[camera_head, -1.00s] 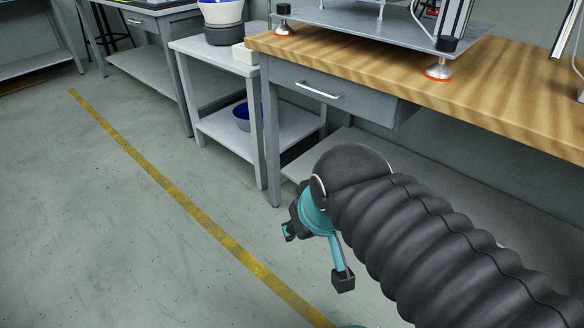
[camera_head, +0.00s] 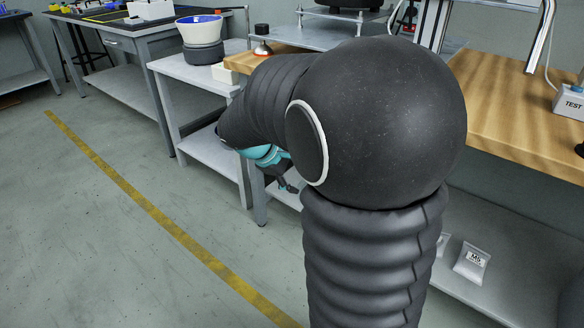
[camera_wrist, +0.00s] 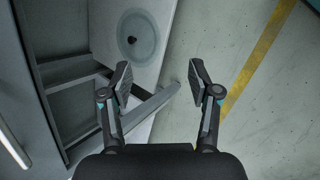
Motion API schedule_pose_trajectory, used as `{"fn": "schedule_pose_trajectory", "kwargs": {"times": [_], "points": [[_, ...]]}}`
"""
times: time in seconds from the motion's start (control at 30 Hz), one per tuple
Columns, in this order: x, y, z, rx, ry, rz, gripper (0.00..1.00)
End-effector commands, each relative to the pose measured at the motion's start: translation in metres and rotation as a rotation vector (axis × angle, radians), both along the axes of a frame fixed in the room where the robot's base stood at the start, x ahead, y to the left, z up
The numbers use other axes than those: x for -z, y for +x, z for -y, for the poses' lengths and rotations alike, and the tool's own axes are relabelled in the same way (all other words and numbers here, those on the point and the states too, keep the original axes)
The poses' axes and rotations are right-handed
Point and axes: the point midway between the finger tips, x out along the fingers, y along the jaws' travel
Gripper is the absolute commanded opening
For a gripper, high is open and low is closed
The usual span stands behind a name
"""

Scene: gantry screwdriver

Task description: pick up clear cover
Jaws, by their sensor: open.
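In the wrist view, a round, pale grey, see-through-looking disc with a dark knob (camera_wrist: 138,37) lies on a light grey surface beyond my fingers. It looks like the clear cover. My gripper (camera_wrist: 158,78) is open and empty, with its two fingers apart below the disc in the picture and not touching it. In the head view my gripper (camera_head: 287,185) shows small beside the small grey side table (camera_head: 188,72), mostly hidden by my arm. I cannot make out the clear cover in the head view.
A blue-rimmed white bowl (camera_head: 199,28) sits on a dark base on the side table. The wooden workbench (camera_head: 510,105) stands to the right, with a test box (camera_head: 570,102). Grey table legs and bars (camera_wrist: 75,75) lie left of my fingers. Floor with a yellow line (camera_wrist: 258,58) is clear.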

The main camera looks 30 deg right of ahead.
Motion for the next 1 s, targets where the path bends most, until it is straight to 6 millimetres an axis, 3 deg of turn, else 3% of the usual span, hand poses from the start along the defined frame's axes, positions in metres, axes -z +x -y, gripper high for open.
{"fn": "schedule_pose_trajectory", "kwargs": {"times": [0.37, 0.6, 0.8, 1.0], "points": [[0.080, 0.098, 0.072, -0.256, -0.296, -0.336, 0.62], [0.151, 0.151, 0.107, -0.443, -0.461, -0.543, 0.62], [0.216, 0.183, 0.127, -0.594, -0.577, -0.693, 0.62], [0.258, 0.199, 0.135, -0.693, -0.645, -0.779, 0.62]]}}
